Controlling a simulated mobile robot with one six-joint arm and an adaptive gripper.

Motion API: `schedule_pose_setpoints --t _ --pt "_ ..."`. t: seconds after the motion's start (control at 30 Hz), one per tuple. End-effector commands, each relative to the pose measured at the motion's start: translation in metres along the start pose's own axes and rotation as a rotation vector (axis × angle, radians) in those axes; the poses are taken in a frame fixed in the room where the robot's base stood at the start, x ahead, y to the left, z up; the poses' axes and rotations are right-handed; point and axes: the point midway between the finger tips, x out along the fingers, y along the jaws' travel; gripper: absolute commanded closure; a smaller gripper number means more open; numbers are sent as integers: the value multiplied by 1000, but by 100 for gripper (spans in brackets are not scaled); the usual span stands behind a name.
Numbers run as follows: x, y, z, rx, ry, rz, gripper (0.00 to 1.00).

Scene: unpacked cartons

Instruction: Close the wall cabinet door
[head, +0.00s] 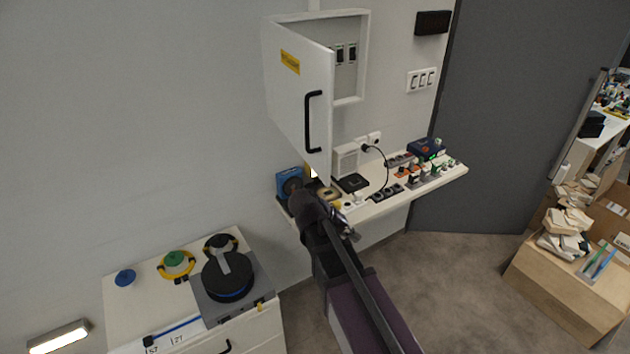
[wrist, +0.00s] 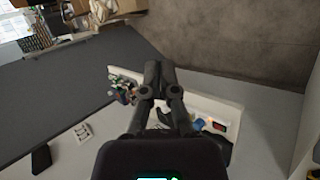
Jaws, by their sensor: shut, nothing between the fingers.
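The wall cabinet (head: 340,22) hangs on the grey wall in the head view. Its white door (head: 290,95) is swung wide open toward the left front, with a yellow label and a black bar handle (head: 313,122). Two dark switches show inside the cabinet. The end of my arm is just below the door's lower edge; I cannot make out the fingers or any contact there. In the wrist view my gripper (wrist: 156,70) is shut and empty, with its fingers close together above the shelf. The door and handle cannot be made out in the wrist view.
A wall shelf (head: 445,178) below the cabinet holds several small devices and a cable. Wall switches (head: 421,80) and a dark box (head: 432,22) are to the right. A low cabinet (head: 125,298) with a round black device stands at left. Cartons (head: 560,285) stand at right.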

Motion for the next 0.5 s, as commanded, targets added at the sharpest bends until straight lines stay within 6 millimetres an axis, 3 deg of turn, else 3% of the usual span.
schedule_pose_setpoints --t 0.2,0.5 --pt "-64 -10 -31 -36 50 244 100" --pt "-168 -34 -53 -27 145 567 100"
